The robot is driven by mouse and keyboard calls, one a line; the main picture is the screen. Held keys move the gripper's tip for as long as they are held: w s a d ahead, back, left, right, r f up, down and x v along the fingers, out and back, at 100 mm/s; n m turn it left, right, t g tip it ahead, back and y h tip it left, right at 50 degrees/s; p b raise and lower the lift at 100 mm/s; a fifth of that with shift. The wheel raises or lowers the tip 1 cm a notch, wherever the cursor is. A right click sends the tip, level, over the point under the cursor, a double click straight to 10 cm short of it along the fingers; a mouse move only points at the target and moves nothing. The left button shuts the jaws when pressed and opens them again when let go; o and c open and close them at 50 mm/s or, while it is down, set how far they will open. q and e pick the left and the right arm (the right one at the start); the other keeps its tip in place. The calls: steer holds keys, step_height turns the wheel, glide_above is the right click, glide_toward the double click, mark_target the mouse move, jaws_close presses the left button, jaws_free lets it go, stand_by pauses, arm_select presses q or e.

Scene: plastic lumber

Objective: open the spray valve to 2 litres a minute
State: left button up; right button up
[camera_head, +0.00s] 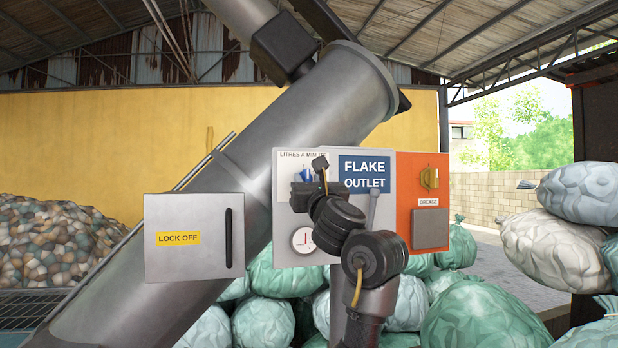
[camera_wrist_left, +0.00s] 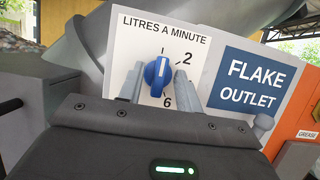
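The spray valve is a blue knob (camera_wrist_left: 158,76) on a white dial plate (camera_wrist_left: 125,50) headed "LITRES A MINUTE", with 1, 2 and 6 readable. Its white mark points up, close to the 1. In the head view the knob (camera_head: 304,179) is mostly hidden behind my gripper. My left gripper (camera_head: 306,187) is in front of the dial. In the left wrist view its two grey fingers (camera_wrist_left: 160,88) stand apart on either side of the knob, with gaps showing between fingers and knob. My right gripper is in neither view.
A "FLAKE OUTLET" sign (camera_head: 364,174) and a grey lever (camera_head: 373,207) are right of the dial; a round gauge (camera_head: 303,240) is below. An orange grease panel (camera_head: 422,165) is further right, and a "LOCK OFF" box (camera_head: 190,262) is left. Sacks (camera_head: 480,318) lie behind.

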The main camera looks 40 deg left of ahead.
arm_select(q)
steer(key=shift+c, duration=0.3)
jaws_close()
steer(key=shift+s+a+m+t+h+b, duration=0.1)
steer(key=shift+m+t+h+b, duration=0.7)
steer(key=shift+m, duration=1.45)
steer(key=shift+d+m+t+h+b, duration=0.1)
steer(key=shift+m+t+h+b, duration=0.65)
steer(key=shift+m, duration=1.55)
steer(key=shift+s+a+m+t+h+b, duration=0.1)
steer(key=shift+m+t+h+b, duration=0.25)
steer(key=shift+m+h+b, duration=1.35)
steer(key=shift+m+y+p, duration=0.45)
steer(key=shift+m+p, duration=0.15)
steer(key=shift+m, duration=0.15)
